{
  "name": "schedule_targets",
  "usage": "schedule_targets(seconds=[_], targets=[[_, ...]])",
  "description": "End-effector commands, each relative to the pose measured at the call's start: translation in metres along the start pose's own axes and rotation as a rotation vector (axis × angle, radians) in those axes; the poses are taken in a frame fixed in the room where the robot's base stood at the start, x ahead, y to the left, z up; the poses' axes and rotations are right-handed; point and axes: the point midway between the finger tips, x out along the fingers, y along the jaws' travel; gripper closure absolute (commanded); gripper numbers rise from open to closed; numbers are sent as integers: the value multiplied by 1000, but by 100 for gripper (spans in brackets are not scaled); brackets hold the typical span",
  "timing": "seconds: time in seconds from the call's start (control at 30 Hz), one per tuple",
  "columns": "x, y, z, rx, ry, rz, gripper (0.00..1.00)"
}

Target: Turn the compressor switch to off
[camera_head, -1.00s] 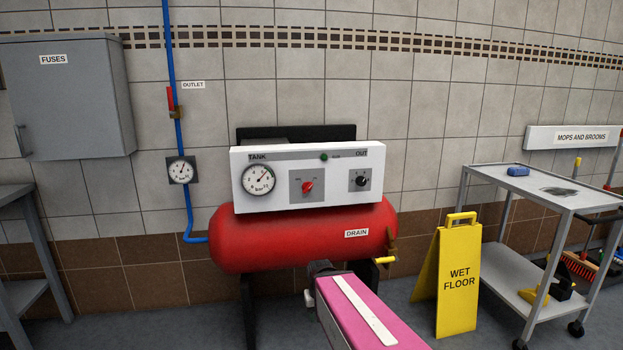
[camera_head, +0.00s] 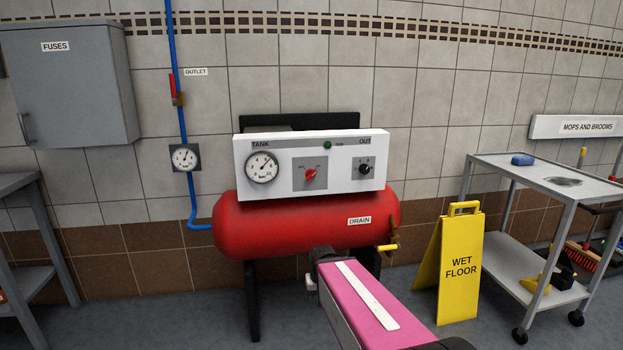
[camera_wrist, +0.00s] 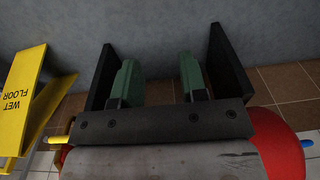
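The compressor is a red tank (camera_head: 285,230) with a white control panel (camera_head: 340,180) on top. The red switch knob (camera_head: 310,175) sits on a grey plate in the panel's middle, with small marks above it that are too small to read. It appears tilted. My gripper (camera_wrist: 157,72) is open and empty in the wrist view, its green-padded fingers apart over grey floor. Part of the red tank (camera_wrist: 285,140) shows beside it. In the head view my pink arm link reaches toward the tank's underside, below the panel; the fingers do not show there.
The panel also bears a tank gauge (camera_head: 262,167), a green lamp (camera_head: 327,145) and a black OUT knob (camera_head: 365,168). A yellow drain handle (camera_head: 384,247) juts from the tank's right. A yellow wet-floor sign (camera_head: 460,265) and grey trolley (camera_head: 530,185) stand to the right.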

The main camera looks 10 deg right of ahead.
Motion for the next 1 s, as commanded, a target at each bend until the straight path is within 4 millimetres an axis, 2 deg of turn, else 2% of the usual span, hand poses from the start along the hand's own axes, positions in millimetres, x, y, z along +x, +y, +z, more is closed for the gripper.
schedule_targets(seconds=[0.13, 0.27, 0.47, 0.6, 0.8, 0.9, 1.0], targets=[[-8, -15, -42, 32, 186, -62, 61], [-28, -29, -89, 85, 410, -134, 61], [-80, -45, -160, 209, 791, -255, 61], [-127, -46, -199, 323, 1059, -333, 61], [-199, -32, -233, 515, 1423, -421, 61], [-229, -22, -239, 606, 1574, -448, 61], [-250, -13, -240, 678, 1684, -463, 61]])
